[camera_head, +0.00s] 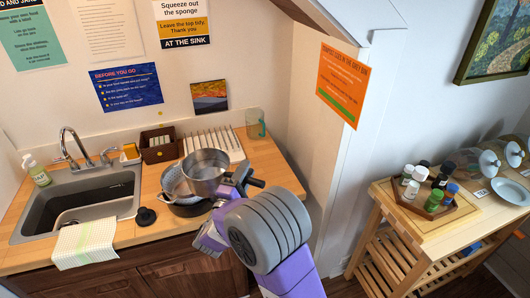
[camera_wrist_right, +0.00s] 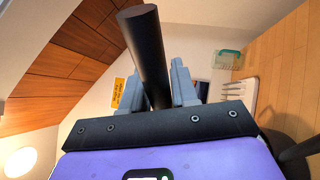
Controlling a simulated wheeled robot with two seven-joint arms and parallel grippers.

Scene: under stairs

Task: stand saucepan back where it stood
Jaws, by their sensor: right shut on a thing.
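The grey metal saucepan (camera_head: 205,166) is in the head view, over the wooden counter right of the sink. Its black handle (camera_head: 256,182) points right. My right gripper (camera_head: 240,178) is shut on that handle. In the right wrist view the black handle (camera_wrist_right: 146,45) stands between the two grey fingers of my right gripper (camera_wrist_right: 157,88); the pan's bowl is not visible there. The saucepan overlaps a metal colander-like pot (camera_head: 172,181) and a dark pan (camera_head: 190,208) below it. Whether it touches them cannot be told. My left gripper is not in view.
The sink (camera_head: 85,205) with its tap is at left. Bare counter (camera_head: 262,155) lies right of the rack. A side table (camera_head: 440,218) holds several bottles.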

